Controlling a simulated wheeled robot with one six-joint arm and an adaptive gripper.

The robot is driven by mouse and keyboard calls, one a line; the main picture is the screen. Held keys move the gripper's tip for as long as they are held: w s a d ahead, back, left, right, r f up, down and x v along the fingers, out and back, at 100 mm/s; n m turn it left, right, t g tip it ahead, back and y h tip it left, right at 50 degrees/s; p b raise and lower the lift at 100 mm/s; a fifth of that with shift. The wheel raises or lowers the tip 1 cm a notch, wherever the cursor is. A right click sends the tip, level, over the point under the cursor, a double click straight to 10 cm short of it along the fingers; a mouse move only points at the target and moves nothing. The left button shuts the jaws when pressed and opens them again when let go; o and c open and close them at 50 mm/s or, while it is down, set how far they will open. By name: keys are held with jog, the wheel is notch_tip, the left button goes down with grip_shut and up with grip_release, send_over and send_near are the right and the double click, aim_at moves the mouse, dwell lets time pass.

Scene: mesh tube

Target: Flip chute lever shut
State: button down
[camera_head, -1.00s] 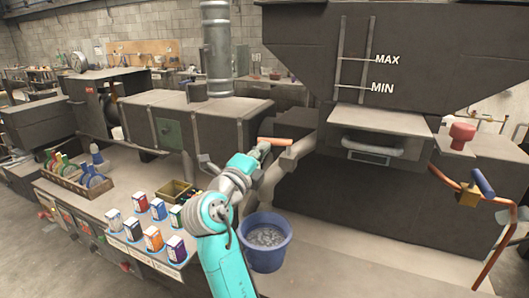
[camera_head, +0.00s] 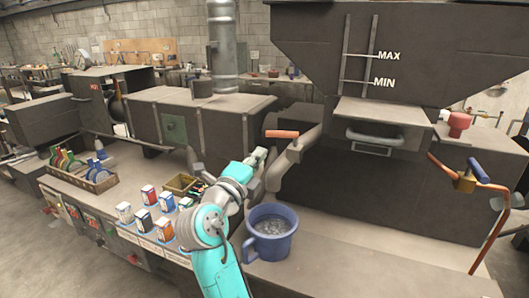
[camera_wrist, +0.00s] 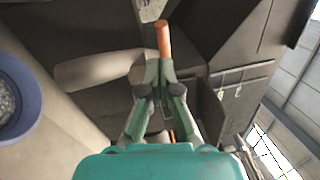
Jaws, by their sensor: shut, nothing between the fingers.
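The chute lever has an orange handle (camera_head: 282,134) that lies about level at the top of the grey chute pipe (camera_head: 288,160), left of the large dark hopper. My gripper (camera_head: 260,154) is just below and left of the handle in the head view. In the wrist view the orange handle (camera_wrist: 163,38) stands just beyond my gripper's fingertips (camera_wrist: 160,66). The fingers are shut and hold nothing. I cannot tell whether a fingertip touches the lever.
A blue bucket (camera_head: 250,247) with grey contents stands on the bench below the chute. Several small boxes (camera_head: 143,220) and a rack of coloured tools (camera_head: 100,181) are to the left. An orange pipe with a blue-handled valve (camera_head: 480,170) is at the right.

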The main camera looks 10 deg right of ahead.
jog(key=s+a+f, duration=0.1)
jog(key=s+a, duration=0.1)
jog(key=a, duration=0.4)
jog(key=shift+s+a, duration=0.15)
jog(key=shift+s, duration=0.2)
